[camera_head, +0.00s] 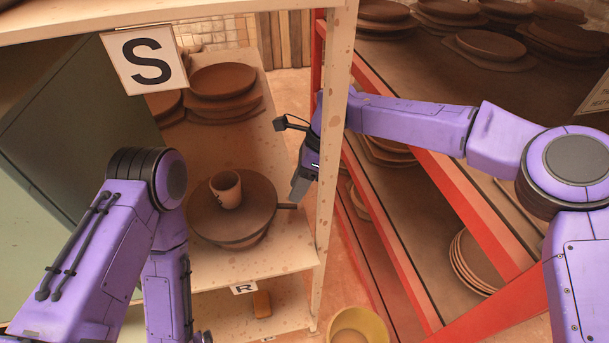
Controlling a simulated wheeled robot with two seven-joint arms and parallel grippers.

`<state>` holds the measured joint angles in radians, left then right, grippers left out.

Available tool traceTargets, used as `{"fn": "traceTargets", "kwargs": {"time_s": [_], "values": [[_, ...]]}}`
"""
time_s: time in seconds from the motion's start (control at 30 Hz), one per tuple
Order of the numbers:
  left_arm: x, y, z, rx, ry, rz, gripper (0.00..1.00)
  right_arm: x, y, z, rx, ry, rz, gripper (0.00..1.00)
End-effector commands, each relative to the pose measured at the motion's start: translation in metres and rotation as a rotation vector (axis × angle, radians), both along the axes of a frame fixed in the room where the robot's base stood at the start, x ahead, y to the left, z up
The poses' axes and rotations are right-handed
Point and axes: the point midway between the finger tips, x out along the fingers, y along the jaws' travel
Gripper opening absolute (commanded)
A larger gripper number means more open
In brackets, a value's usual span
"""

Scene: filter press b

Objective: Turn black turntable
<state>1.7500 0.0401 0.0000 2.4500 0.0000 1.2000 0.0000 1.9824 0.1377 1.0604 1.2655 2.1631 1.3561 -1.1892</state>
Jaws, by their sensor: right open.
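The turntable (258,196) is a round disc that looks dark brown here, on the pale shelf of the left rack. A short dark bar (287,206) sticks out from its right rim. My right gripper (298,190) reaches in past the rack post from the right. It points down, open, just above the bar and right of the disc; I cannot tell whether it touches. My left arm hangs in front of the rack at the left, and its gripper is not visible.
The pale rack post (336,120) stands close beside my right gripper. An S sign (144,58) hangs from the upper board. Stacked brown discs (222,83) lie behind the turntable. A red-framed rack (440,185) fills the right. A yellow bucket (358,325) stands below.

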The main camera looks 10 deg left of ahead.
Motion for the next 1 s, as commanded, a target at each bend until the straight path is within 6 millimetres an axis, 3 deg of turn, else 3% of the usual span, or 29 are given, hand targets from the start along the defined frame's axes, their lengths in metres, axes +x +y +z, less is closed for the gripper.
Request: {"fn": "traceTargets", "kwargs": {"time_s": [0.03, 0.3, 0.67, 0.77, 0.83, 0.87, 1.0], "values": [[0.0, 0.0, -0.008, 0.0, 0.0, 0.0, 1.0, 0.004, -0.005, 0.009, 0.004, -0.003, -0.002, 0.4], [0.0, 0.0, -0.016, 0.0, 0.0, 0.0, 1.0, 0.013, -0.022, 0.055, 0.002, -0.001, -0.001, 0.4], [0.0, 0.0, -0.016, 0.0, 0.0, 0.0, 1.0, 0.014, -0.025, 0.059, -0.002, 0.001, 0.0, 0.4], [0.0, 0.0, -0.02, 0.0, 0.0, 0.0, 1.0, 0.014, -0.03, 0.036, -0.053, -0.007, -0.008, 0.4], [0.0, 0.0, -0.026, 0.0, 0.0, 0.0, 1.0, 0.014, -0.043, -0.003, -0.147, -0.024, -0.023, 0.4], [0.0, 0.0, -0.029, 0.0, 0.0, 0.0, 1.0, 0.014, -0.051, -0.025, -0.199, -0.037, -0.028, 0.4], [0.0, 0.0, -0.048, 0.0, 0.0, 0.0, 1.0, 0.008, -0.108, -0.146, -0.505, -0.143, -0.029, 0.4]]}}
